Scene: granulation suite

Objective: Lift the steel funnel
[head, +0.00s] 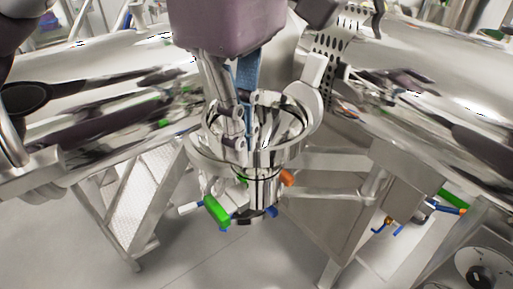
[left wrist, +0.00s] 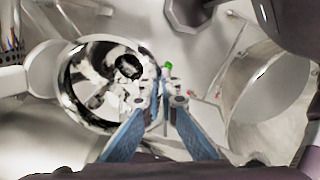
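The steel funnel (head: 205,150) is a shiny round metal piece with a broad rim, a narrow lower part and a rounded plate at its right side. In the left wrist view the funnel (left wrist: 72,112) is at left, its round mouth facing the camera. My left gripper (head: 245,120) reaches down from above to the funnel's rim. In the left wrist view its two blue-backed fingers (left wrist: 163,100) have their tips close together at the right edge of the rim. Whether they touch the wall is unclear. My right gripper is not recognisable.
Shiny steel surfaces lie left (head: 110,70) and right (head: 450,75). Green (head: 216,209) and orange (head: 287,178) handles show below the funnel. A large steel vessel (left wrist: 265,85) stands right of the fingers in the left wrist view. Grey floor (head: 180,265) is open below.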

